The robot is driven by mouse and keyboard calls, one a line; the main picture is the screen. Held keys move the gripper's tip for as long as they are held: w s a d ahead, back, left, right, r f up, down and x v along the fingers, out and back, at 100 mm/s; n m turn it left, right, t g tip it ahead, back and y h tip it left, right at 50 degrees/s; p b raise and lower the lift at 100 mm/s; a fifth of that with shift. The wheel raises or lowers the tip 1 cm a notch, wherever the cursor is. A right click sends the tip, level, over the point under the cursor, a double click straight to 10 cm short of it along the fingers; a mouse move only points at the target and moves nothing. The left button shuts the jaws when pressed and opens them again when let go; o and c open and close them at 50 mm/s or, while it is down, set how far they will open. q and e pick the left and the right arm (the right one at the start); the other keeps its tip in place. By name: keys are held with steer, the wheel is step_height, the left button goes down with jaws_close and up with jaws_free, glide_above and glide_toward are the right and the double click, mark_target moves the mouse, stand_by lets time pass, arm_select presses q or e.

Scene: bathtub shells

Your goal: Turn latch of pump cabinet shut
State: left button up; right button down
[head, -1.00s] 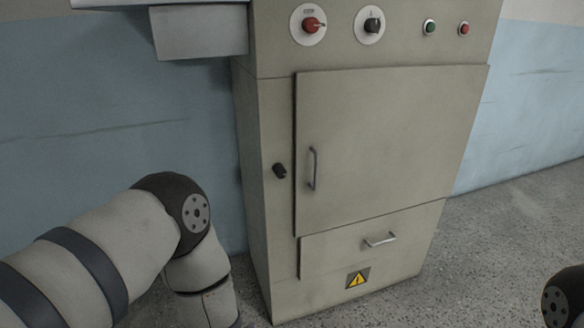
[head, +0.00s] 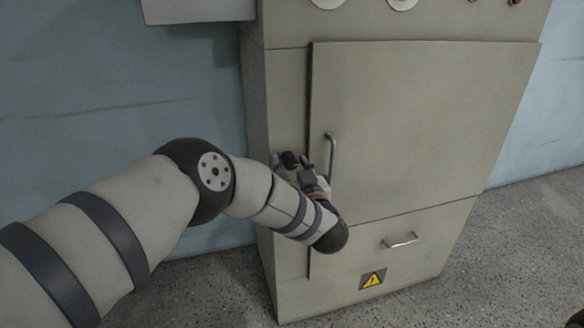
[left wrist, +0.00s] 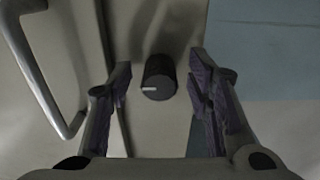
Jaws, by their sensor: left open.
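The latch of the pump cabinet is a short black knob (head: 289,158) on the cabinet's front frame, left of the door. In the left wrist view the knob (left wrist: 158,76) bears a white mark that lies level, toward its left side. My left gripper (head: 291,165) is open at the knob, with one finger (left wrist: 119,85) on each side and a gap at both; it is not closed on it. The cabinet door (head: 415,130) looks closed against the frame; whether it is fully flush I cannot tell.
The door's bar handle (head: 331,160) stands out close to the right of my left gripper; it also shows in the left wrist view (left wrist: 45,75). Below is a drawer with a handle (head: 401,240) and a warning sign (head: 372,279). A grey box (head: 200,8) juts out at upper left.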

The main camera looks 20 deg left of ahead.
arm_select(q)
steer(key=shift+w+a, duration=0.1)
steer(key=shift+w, duration=0.1)
jaws_close()
steer(key=n, duration=1.3)
steer(key=shift+r+n, duration=0.1)
steer(key=shift+n, duration=0.3)
steer(key=shift+d+n, duration=0.2)
steer(key=shift+n, duration=1.8)
